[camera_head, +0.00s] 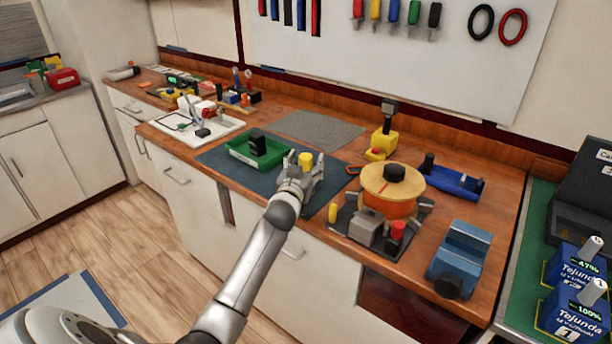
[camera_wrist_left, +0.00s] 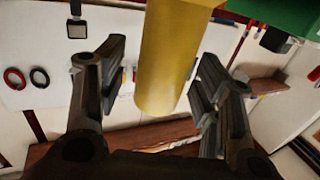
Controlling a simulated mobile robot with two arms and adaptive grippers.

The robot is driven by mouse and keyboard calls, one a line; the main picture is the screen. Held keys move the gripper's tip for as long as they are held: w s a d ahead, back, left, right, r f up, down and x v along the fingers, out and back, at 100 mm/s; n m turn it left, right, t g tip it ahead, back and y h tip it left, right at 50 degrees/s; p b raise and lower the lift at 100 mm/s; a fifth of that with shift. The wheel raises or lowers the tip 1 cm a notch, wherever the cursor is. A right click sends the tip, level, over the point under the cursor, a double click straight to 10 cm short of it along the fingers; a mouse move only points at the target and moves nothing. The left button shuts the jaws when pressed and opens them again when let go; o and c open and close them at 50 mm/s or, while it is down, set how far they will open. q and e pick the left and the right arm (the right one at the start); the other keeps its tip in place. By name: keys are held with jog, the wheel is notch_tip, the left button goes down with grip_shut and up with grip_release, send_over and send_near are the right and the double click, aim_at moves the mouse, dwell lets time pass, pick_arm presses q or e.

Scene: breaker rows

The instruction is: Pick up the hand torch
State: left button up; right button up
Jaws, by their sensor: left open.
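A yellow cylinder, which looks like the hand torch (camera_head: 305,160), stands at the right part of the dark mat (camera_head: 330,180), right of the green tray. My left gripper (camera_head: 304,168) is at it, with a finger on either side. In the left wrist view the yellow torch (camera_wrist_left: 170,60) lies between the two spread fingers of the left gripper (camera_wrist_left: 160,95). Gaps show on both sides, so the fingers look apart from it. The gripper hides the torch's lower part in the head view. My right gripper is not in view.
A green tray (camera_head: 236,151) with a black block (camera_head: 257,143) stands close left of the gripper. An orange round drum (camera_head: 390,187), a grey-and-red fixture (camera_head: 368,226) and a blue vise (camera_head: 460,255) crowd the right. A grey mat (camera_head: 318,130) behind is bare.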

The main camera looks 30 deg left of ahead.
pick_arm(q)
jog(key=shift+w+r, duration=0.1)
jog(key=c, duration=1.3)
